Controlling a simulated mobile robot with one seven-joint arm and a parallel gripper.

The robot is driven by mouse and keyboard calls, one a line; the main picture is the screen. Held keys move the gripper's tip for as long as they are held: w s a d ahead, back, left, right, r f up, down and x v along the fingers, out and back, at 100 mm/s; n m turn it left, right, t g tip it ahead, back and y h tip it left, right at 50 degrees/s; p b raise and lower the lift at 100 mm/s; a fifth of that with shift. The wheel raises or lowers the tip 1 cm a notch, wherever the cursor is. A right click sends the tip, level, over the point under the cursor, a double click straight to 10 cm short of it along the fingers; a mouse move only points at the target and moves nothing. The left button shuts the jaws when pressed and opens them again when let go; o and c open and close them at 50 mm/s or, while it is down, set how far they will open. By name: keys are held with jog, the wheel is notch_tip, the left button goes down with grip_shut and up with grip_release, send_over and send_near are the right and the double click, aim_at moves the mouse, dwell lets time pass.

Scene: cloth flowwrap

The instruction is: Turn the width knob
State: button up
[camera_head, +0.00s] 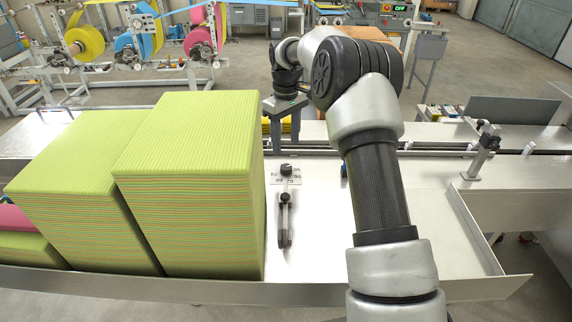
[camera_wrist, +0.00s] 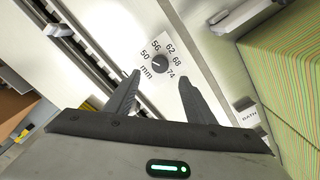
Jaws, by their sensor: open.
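The width knob (camera_wrist: 160,63) is a small dark round dial on a white plate (camera_wrist: 171,45) marked 50, 56, 62, 68, 74 and mm. Its pale pointer mark seems to lie toward the 50–56 side, but is too small to read exactly. The knob (camera_head: 286,170) also shows in the head view, on the metal table right of the cloth stacks. My gripper (camera_wrist: 159,80) is open and empty. In the wrist view its fingertips lie just below the knob, one to each side. In the head view my gripper (camera_head: 283,145) points down above and behind the knob, apart from it.
A tall green cloth stack (camera_head: 190,200) stands close left of the knob. Conveyor rails (camera_head: 430,150) run behind. The table right of my arm is clear.

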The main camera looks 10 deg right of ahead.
aim_at(286, 166)
notch_tip(286, 166, down, 9)
jog(key=shift+f+p, duration=0.2)
jog(key=shift+p, duration=0.1)
jog(key=c, duration=1.1)
jog(key=shift+o, duration=0.2)
